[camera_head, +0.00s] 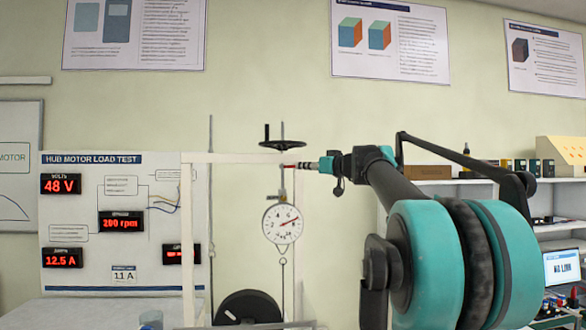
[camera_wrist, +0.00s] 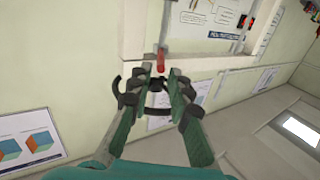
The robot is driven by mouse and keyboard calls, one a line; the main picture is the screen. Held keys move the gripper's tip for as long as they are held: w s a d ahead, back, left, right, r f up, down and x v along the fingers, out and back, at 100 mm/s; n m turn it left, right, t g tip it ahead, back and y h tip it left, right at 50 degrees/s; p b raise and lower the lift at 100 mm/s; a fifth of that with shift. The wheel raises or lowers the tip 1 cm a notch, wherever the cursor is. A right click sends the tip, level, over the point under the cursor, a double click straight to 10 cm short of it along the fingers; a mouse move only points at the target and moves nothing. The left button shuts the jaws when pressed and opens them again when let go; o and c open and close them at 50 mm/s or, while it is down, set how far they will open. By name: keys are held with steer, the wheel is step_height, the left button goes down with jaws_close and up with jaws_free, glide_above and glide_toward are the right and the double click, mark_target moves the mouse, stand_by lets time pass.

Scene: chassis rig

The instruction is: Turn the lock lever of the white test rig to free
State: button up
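The white test rig's frame (camera_head: 235,158) stands left of my arm, with a black handwheel (camera_head: 283,145) above its top bar. A small red lever (camera_head: 290,166) sticks out just under the bar. In the wrist view the red lever (camera_wrist: 161,61) hangs from the pale bar, its end at my fingertips. My gripper (camera_head: 308,165) points left at the lever. In the wrist view my gripper (camera_wrist: 161,73) has its fingertips apart, one on either side of the lever's end. I cannot tell whether they touch it.
A dial gauge (camera_head: 282,223) hangs inside the frame above a black wheel (camera_head: 248,308). A display panel (camera_head: 112,222) stands at left. Shelves with boxes (camera_head: 560,190) and a laptop (camera_head: 563,267) are at right. Open wall lies behind the rig.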

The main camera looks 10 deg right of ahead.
mark_target(283, 166)
steer(key=x, duration=0.7)
steer(key=shift+w+a, duration=0.1)
jaws_close()
